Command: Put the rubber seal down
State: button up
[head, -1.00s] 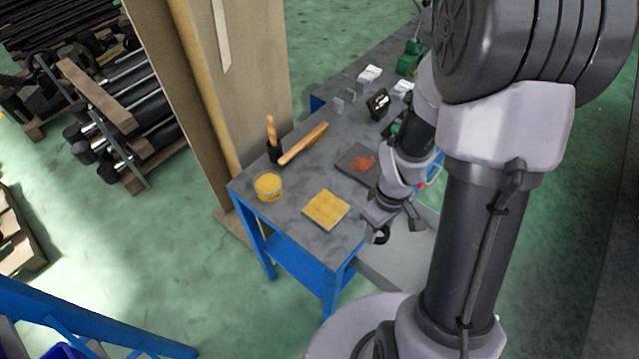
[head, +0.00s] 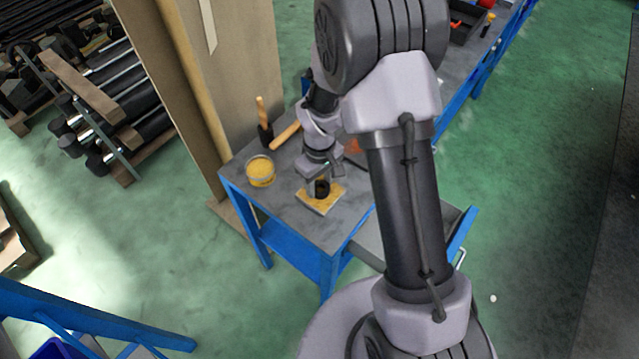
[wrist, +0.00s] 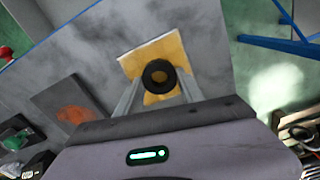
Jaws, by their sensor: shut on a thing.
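The rubber seal is a black ring (wrist: 159,76) held between the two fingers of my gripper (wrist: 158,88) in the wrist view. In the head view the seal (head: 321,188) shows over a square yellow pad (head: 313,204) on the grey workbench. The yellow pad also shows behind the seal in the wrist view (wrist: 144,56). My gripper (head: 318,183) is shut on the seal above the pad. I cannot tell whether the seal touches the pad.
A round tub with yellow contents (head: 260,171) stands left of the pad. A dark plate with an orange patch (wrist: 69,108) is nearby. The bench front corner (head: 325,240) is clear.

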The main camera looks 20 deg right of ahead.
jog(key=shift+f, duration=0.15)
jog(key=o, duration=1.3)
notch_tip(320, 180, up, 14)
jog(key=r+p, duration=0.1)
jog(key=p, duration=0.2)
notch_tip(320, 180, up, 9)
jog(key=m+t, duration=0.2)
jog(key=m, duration=0.1)
send_over(319, 188)
jog(key=s, duration=0.4)
jog(key=s+a+r+m+t, duration=0.1)
jog(key=s+r+m, duration=0.1)
jog(key=s, duration=0.3)
jog(key=s+a+r+m+t+y, duration=0.1)
jog(key=s+r+m, duration=0.1)
jog(key=s+r, duration=0.2)
jog(key=s+a+r+m+t+y, duration=0.1)
jog(key=s+r+m, duration=0.1)
jog(key=s, duration=0.4)
jog(key=shift+a+r+t, duration=0.25)
jog(key=shift+r+t, duration=0.15)
jog(key=shift+r, duration=0.2)
